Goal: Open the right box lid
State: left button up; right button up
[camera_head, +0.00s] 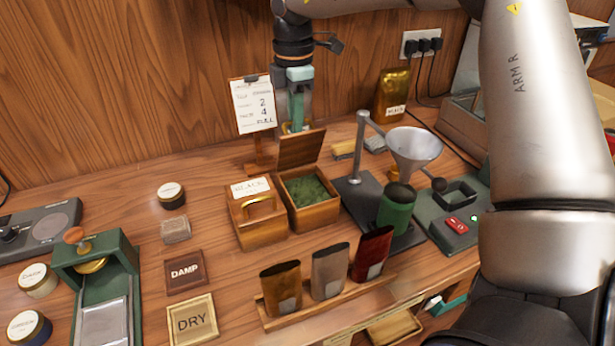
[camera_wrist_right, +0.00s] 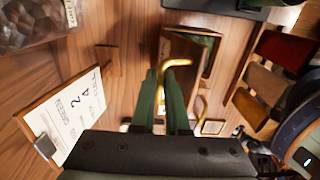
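The right box (camera_head: 314,214) is wooden and holds dark green tea leaves. Its wooden lid (camera_head: 301,148) stands tilted up at the box's back edge, so the inside shows. My right gripper (camera_head: 294,124) points down just behind the lid. In the right wrist view its green fingers (camera_wrist_right: 163,78) are close together around a brass handle (camera_wrist_right: 178,63) on the lid. The left box (camera_head: 262,229) stands beside it, its lid down, with a brass handle and a white label. My left gripper is in no view.
A clipboard card (camera_head: 254,106) stands behind the left box. A funnel stand (camera_head: 356,160) with a green canister (camera_head: 396,212) is right of the boxes. Several pouches on a wooden rack (camera_head: 333,301) stand in front.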

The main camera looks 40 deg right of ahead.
jog(key=shift+w+d, duration=0.1)
jog(key=shift+w, duration=0.2)
jog(key=shift+w+d+f+p, duration=0.1)
jog(key=shift+w+d+p, duration=0.1)
jog(key=shift+w+p, duration=0.35)
jog(key=shift+w+d+f+p, duration=0.1)
jog(key=shift+w+d+p, duration=0.05)
jog(key=shift+w+p, duration=0.3)
jog(key=shift+r, duration=0.1)
